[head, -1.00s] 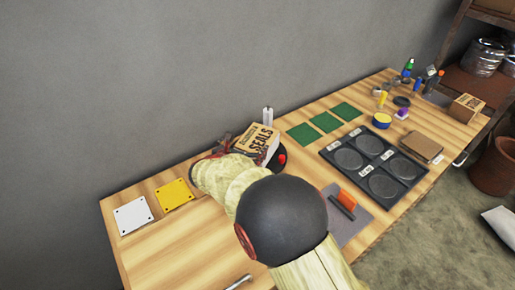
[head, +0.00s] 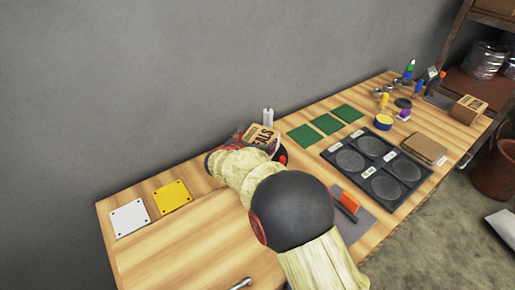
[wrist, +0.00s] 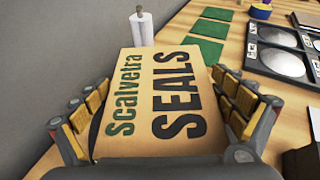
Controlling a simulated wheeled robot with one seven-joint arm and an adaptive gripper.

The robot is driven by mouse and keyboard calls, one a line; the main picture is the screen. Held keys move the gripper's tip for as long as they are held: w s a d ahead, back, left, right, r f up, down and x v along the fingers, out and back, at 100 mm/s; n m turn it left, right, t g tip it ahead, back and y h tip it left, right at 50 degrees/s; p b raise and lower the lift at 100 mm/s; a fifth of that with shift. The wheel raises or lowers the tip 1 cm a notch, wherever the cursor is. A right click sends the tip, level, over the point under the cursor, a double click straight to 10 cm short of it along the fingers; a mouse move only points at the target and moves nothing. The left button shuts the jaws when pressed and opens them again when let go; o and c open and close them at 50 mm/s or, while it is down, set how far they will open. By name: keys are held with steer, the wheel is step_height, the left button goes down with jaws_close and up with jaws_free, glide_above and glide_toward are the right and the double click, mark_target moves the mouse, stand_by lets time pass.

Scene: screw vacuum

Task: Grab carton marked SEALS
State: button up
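The tan carton marked SEALS (wrist: 165,98), also printed "scalvetra", fills the middle of the wrist view with its lettered face toward the camera. In the head view the carton (head: 263,136) is at the wall side of the workbench, its lower part hidden by my arm. My gripper (wrist: 165,110) has its padded fingers along both sides of the carton, and they appear to press on it. The fingers are mostly hidden in the head view. I cannot tell whether the carton touches the bench.
A white cylinder (head: 268,117) stands just behind the carton. Green squares (head: 326,123) and a dark tray with round wells (head: 376,165) lie to the right. White (head: 129,218) and yellow (head: 172,196) plates lie left. An orange-handled tool (head: 347,200) is near my arm. The front-left bench is clear.

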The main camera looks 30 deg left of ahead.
steer(key=c, duration=1.2)
steer(key=shift+r, duration=0.15)
steer(key=shift+c, duration=1)
steer(key=shift+r, duration=0.1)
